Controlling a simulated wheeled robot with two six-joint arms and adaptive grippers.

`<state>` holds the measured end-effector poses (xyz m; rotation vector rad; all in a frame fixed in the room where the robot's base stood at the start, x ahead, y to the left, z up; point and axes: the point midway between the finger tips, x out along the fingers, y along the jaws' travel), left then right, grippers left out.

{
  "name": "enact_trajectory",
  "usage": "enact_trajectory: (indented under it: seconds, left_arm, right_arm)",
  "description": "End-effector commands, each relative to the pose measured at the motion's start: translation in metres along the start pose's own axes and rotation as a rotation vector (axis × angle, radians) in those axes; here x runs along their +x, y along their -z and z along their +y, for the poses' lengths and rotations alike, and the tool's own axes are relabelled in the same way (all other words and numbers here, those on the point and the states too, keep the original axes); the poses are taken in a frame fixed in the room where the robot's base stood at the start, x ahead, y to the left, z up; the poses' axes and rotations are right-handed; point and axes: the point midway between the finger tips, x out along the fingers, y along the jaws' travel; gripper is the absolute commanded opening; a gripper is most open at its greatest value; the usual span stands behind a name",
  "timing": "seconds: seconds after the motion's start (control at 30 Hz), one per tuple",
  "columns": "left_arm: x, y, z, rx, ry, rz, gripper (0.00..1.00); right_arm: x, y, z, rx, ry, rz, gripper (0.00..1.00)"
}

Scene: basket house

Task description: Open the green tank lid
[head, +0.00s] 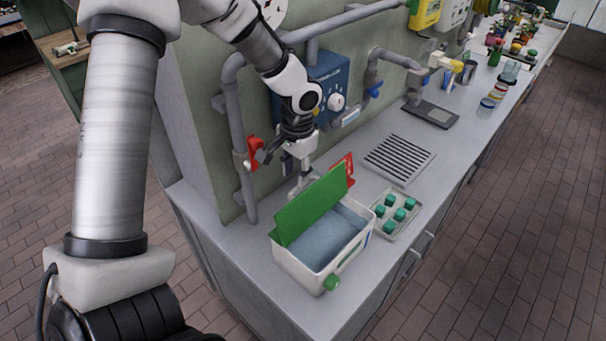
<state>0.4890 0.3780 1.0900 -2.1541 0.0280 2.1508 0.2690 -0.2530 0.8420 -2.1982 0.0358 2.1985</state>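The green tank lid (312,205) stands raised and tilted along the back-left side of the white tank (298,268). The tank's inside, with a blue-grey surface, is exposed. A green knob or tap (331,282) is on the tank's front end. My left gripper (301,187) points down just behind the lid, on its wall side. Its fingertips are partly hidden by the lid, so I cannot tell whether they touch it or how far they are apart. My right gripper is not in view.
A white tray with several green-capped pieces (385,225) stands right of the tank. A red object (343,169) is behind the lid. A slotted drain plate (399,158) lies farther back. Grey wall pipes with a red valve (254,150) and a blue box (325,85) flank my arm.

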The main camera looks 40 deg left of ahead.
Motion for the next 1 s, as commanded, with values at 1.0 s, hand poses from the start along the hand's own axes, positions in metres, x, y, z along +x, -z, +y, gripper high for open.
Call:
enact_trajectory:
  seconds: [1.0]
  left_arm:
    - [-0.009,0.0,-0.053,-0.001,0.001,0.0,0.37]
  right_arm:
    - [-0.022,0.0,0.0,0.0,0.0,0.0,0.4]
